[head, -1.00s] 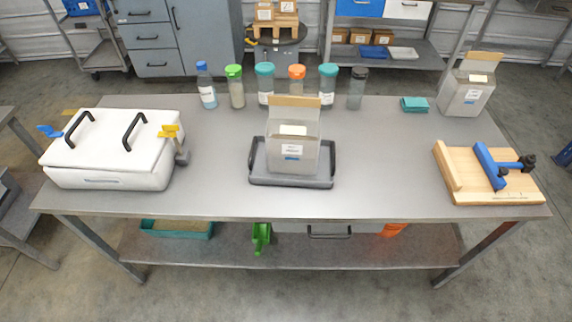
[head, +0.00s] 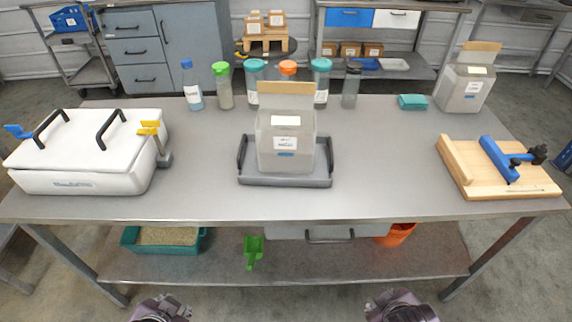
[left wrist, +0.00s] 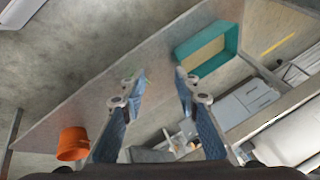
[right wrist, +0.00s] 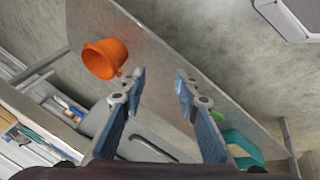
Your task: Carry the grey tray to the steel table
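The grey tray (head: 300,180) lies flat in the middle of the steel table (head: 210,150), with a dark handle at its left and right ends. A grey bag-like container (head: 286,150) with a tan top edge and white labels stands upright in it. My left gripper (left wrist: 158,78) is open and empty in the left wrist view. My right gripper (right wrist: 160,75) is open and empty in the right wrist view. In the head view, parts of both my arms show at the bottom edge, in front of the table and apart from the tray.
A white cooler-like box (head: 85,155) stands at the table's left, a wooden board with blue clamp (head: 500,165) at its right. Several bottles (head: 254,80) line the back. A teal tray (head: 150,240), green scoop (head: 253,248) and orange bucket (head: 395,234) sit on the lower shelf.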

